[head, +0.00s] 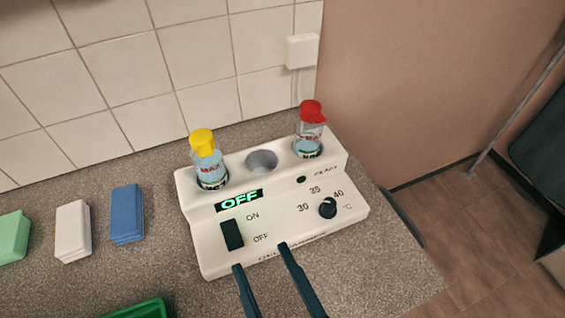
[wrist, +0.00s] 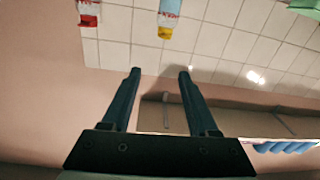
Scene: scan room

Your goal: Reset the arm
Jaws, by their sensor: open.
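My gripper (head: 260,256) is open and empty, in front of the white gel warmer (head: 215,258) in the head view. Its two dark fingers also show in the wrist view (wrist: 157,72). The warmer's display reads OFF, and it has a black rocker switch (head: 232,234) and a black temperature knob (head: 327,208). A yellow-capped bottle (head: 206,158) stands in its left well and a red-capped bottle (head: 310,130) in its right well. The middle well (head: 261,161) is empty. Both bottles appear upside down at the top of the wrist view, red (wrist: 88,14) and yellow (wrist: 167,20).
Green (head: 12,236), white (head: 73,230) and blue (head: 127,213) blocks stand left of the warmer on the speckled counter (head: 150,270). A green tray edge (head: 137,309) shows at the bottom. A white wall box (head: 302,50) with a cable is behind. Floor is open at right.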

